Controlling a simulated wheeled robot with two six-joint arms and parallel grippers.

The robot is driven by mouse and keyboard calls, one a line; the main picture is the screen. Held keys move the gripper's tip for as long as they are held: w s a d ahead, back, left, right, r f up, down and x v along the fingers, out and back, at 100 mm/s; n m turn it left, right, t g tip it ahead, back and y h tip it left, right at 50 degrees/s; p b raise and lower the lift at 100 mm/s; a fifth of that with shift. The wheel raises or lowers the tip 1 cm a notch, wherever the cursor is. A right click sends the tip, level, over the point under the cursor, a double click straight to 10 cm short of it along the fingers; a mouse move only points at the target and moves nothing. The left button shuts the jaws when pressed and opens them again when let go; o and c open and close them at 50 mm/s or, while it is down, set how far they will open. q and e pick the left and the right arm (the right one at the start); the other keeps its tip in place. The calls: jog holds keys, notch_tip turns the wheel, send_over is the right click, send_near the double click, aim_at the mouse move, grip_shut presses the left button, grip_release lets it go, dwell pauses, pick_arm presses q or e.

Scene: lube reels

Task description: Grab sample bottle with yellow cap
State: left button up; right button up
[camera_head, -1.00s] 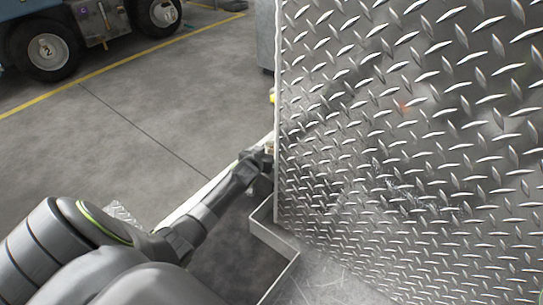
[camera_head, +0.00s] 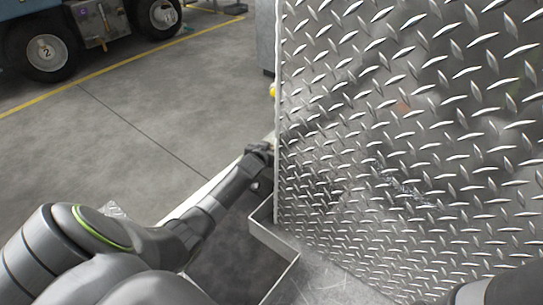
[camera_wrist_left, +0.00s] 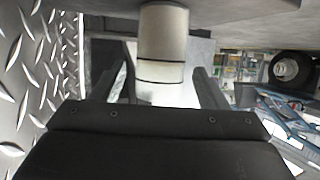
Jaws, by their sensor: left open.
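A pale cylindrical bottle (camera_wrist_left: 163,35) with a dark ring shows in the left wrist view, meeting the grey surface at the top of that picture. My left gripper (camera_wrist_left: 158,82) is open, one finger on each side of the bottle. I cannot tell whether either finger touches it. The bottle's cap does not show in the wrist view. In the head view, my left arm reaches to the panel's edge, and the gripper is mostly hidden there. A small yellow thing (camera_head: 273,90) peeks out at that edge; I cannot tell if it is the cap.
A large diamond-plate panel (camera_head: 410,120) fills the right of the head view, close beside my left wrist. A metal ledge (camera_head: 272,237) lies below it. A blue vehicle (camera_head: 85,25) stands far left behind a yellow floor line. The floor between is clear.

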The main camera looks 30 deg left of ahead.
pick_arm(q)
jog(key=shift+b+x, duration=0.35)
jog(key=shift+x, duration=0.5)
jog(key=c, duration=1.1)
jog(key=shift+r, duration=0.15)
